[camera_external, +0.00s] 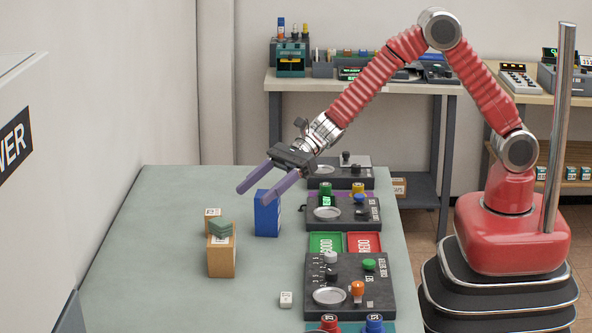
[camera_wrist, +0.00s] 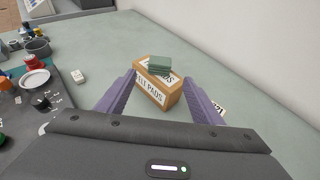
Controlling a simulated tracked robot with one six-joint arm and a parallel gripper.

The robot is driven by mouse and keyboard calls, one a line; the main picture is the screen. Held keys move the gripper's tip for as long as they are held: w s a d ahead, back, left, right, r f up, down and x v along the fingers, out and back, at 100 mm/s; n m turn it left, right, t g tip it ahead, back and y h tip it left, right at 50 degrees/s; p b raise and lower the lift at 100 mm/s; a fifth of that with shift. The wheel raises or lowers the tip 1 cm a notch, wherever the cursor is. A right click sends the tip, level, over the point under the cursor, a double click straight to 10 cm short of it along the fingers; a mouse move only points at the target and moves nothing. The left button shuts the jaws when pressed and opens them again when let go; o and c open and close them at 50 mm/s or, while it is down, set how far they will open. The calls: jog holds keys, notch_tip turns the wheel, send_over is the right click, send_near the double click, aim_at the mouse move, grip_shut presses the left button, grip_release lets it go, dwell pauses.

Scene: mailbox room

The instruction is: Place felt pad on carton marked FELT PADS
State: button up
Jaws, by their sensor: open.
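A green felt pad (camera_external: 221,229), layered or stacked in look, rests on top of a tan carton (camera_external: 221,258) on the table. In the wrist view the pad (camera_wrist: 160,65) lies on the carton's top, partly over a label, and the front reads "FELT PADS" or close to it (camera_wrist: 148,90). My gripper (camera_external: 252,195) is open and empty, raised above the table, up and to the right of the pad in the outside view. In the wrist view the carton shows between my purple fingers, with the pad just past their tips.
Another tan carton (camera_external: 212,214) stands behind the pad, and a blue box (camera_external: 267,214) stands close under my fingers. Control panels (camera_external: 350,285) with knobs and dishes line the table's right side. A small white labelled block (camera_external: 286,299) lies nearby. The table's left is clear.

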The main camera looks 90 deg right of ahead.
dwell(0.4)
jog(key=s+r+n+g, duration=0.1)
jog(key=s+r+n, duration=0.35)
jog(key=s, duration=0.25)
jog(key=s+d+r+n+g+h, duration=0.1)
jog(key=s+r+n+g, duration=0.15)
jog(key=s+n, duration=0.4)
jog(key=s+r+n+g, duration=0.1)
jog(key=s+r+n, duration=0.35)
jog(key=s, duration=0.35)
jog(key=s+d+n+h, duration=0.8)
jog(key=s+d+n, duration=0.3)
jog(key=s+d, duration=0.6)
jog(key=s, duration=0.3)
jog(key=shift+d+r+t, duration=0.2)
jog(key=shift+r+t, duration=0.15)
